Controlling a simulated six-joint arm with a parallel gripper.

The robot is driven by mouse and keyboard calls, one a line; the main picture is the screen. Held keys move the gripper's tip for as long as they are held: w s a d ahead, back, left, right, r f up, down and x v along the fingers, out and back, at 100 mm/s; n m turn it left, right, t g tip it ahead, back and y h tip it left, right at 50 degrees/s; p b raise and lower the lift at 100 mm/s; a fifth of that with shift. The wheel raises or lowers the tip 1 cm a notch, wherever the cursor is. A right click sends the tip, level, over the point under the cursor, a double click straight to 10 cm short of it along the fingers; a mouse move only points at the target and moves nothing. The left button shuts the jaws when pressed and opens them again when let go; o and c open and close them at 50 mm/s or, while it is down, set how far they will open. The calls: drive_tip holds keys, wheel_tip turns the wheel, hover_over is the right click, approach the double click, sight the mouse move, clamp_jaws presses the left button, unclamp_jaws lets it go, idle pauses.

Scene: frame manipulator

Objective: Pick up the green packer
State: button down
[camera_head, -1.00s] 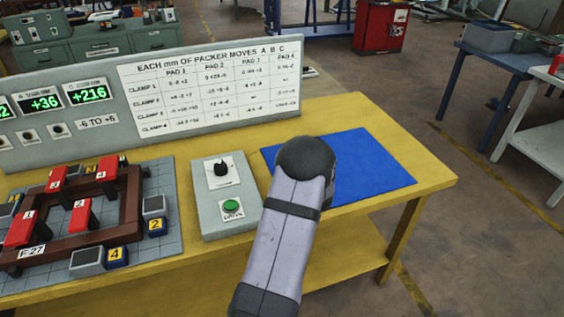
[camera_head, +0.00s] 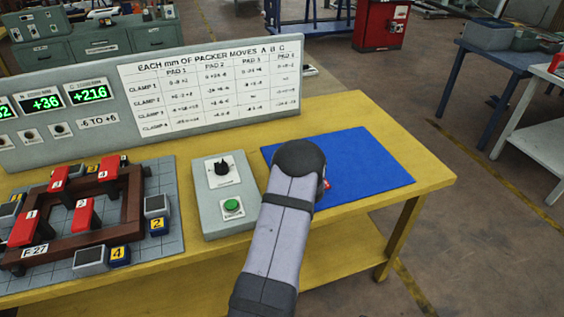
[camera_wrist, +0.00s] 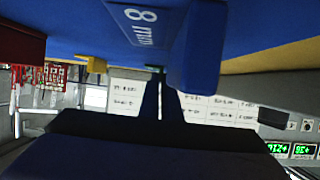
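In the wrist view a small green sliver (camera_wrist: 154,69) shows at the tips of my gripper (camera_wrist: 160,82). It may be an edge of the green packer, but too little shows to be sure. The two dark fingers stand close together with a narrow light gap between them. Whether they hold anything is unclear. In the head view my arm hides the fingers and part of the blue mat (camera_head: 365,165); no green packer shows there.
A small red piece (camera_head: 326,184) peeks out beside my arm over the mat. A grey control box (camera_head: 222,170) with a knob and green button stands left of the mat. Further left is a brown frame (camera_head: 130,205) with red clamps. A chart panel (camera_head: 210,95) stands behind.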

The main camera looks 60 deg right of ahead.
wheel_tip(320, 180, up, 10)
drive_tip(key=shift+b, duration=0.4)
idle(0.3)
